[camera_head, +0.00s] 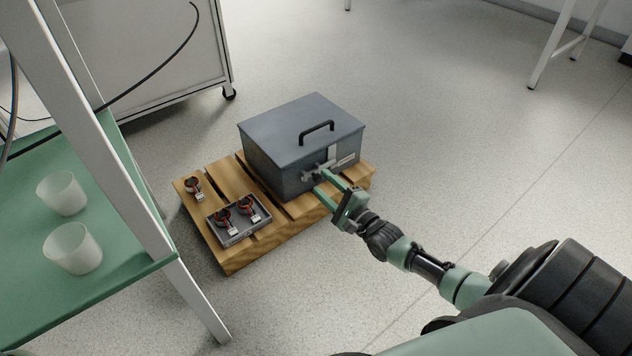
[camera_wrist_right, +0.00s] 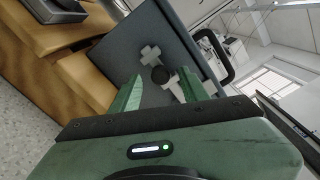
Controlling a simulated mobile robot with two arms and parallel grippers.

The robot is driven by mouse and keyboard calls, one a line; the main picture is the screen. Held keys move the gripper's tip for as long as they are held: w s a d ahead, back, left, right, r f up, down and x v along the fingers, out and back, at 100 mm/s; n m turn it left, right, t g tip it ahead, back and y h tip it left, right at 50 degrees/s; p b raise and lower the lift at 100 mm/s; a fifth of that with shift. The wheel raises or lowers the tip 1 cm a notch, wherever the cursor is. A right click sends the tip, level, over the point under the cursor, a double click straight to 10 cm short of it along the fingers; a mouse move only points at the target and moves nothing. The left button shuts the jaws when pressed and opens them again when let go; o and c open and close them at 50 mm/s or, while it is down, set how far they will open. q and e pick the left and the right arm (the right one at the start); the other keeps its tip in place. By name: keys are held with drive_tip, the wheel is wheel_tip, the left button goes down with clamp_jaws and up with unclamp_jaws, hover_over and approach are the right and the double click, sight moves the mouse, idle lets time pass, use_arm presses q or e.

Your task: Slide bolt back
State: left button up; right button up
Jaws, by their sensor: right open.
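A grey metal box (camera_head: 285,146) with a closed lid and a black handle (camera_head: 317,132) stands on a wooden pallet. The bolt (camera_wrist_right: 161,74), with a dark round knob, is on the box's front face and shows in the right wrist view. My right gripper (camera_head: 326,182) is at the box front; its green fingers also show in the right wrist view (camera_wrist_right: 165,92). The fingers are open on either side of the bolt knob, and I cannot tell whether they touch it. In the head view the gripper partly hides the bolt. My left gripper is not in view.
The pallet (camera_head: 231,258) also holds a grey tray (camera_head: 228,239) with two stators (camera_head: 246,206) and another stator (camera_head: 193,186) behind it. A green-topped table (camera_head: 120,255) with two white cups (camera_head: 72,248) stands at left.

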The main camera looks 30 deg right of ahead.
sight(319, 180)
drive_tip(key=shift+w+a+b, duration=0.15)
drive_tip(key=shift+w+b, duration=0.45)
drive_tip(key=shift+w, duration=1.05)
clamp_jaws()
